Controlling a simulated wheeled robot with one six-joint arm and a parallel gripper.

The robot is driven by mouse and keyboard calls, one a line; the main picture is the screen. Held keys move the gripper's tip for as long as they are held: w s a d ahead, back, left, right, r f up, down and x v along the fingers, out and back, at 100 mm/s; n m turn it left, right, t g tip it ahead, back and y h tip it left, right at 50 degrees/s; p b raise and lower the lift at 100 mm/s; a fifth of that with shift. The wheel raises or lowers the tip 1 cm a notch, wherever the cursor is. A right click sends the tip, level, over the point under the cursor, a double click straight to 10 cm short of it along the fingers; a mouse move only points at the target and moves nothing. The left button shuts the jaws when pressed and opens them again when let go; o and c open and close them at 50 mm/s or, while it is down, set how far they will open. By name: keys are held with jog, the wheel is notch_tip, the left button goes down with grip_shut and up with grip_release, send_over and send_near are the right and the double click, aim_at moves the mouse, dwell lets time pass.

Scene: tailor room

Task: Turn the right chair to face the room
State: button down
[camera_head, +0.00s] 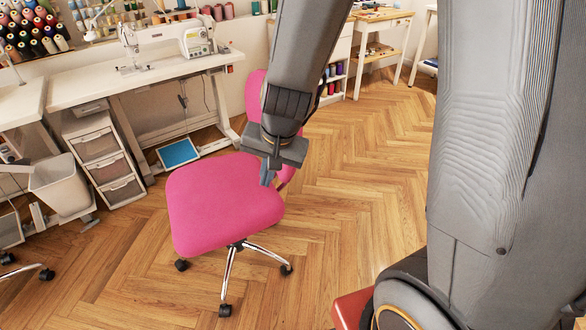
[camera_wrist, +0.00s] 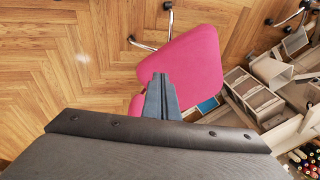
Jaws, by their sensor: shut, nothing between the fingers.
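A pink office chair (camera_head: 222,205) with chrome legs and black casters stands on the wood floor, left of centre in the head view. Its seat reaches toward the lower left and its backrest (camera_head: 254,97) is at the far right side of the seat, partly hidden behind my arm. My gripper (camera_head: 267,181) is shut and empty, and in the head view it overlaps the seat's right edge near the backrest. In the wrist view my gripper (camera_wrist: 161,97) points over the pink seat (camera_wrist: 190,62). I cannot tell whether it touches the chair.
A white sewing table (camera_head: 150,78) with a sewing machine (camera_head: 168,42) stands behind the chair. A drawer unit (camera_head: 103,160), a waste bin (camera_head: 62,185) and a blue foot pedal (camera_head: 178,153) are at left. Casters of another chair (camera_head: 30,272) show at the left edge. Floor (camera_head: 345,190) to the right is clear.

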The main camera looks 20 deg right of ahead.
jog(key=w+a+m+t, duration=0.1)
jog(key=w+a+m, duration=0.1)
jog(key=w, duration=0.2)
jog(key=m+h+p, duration=0.5)
jog(key=m+h, duration=0.3)
jog(key=m, duration=0.3)
send_near(287, 172)
jog(key=d+f, duration=0.4)
jog(key=f, duration=0.1)
jog(key=shift+w+d+t, duration=0.2)
jog(key=shift+w+t, duration=0.05)
jog(key=shift+t, duration=0.15)
jog(key=shift+w, duration=0.1)
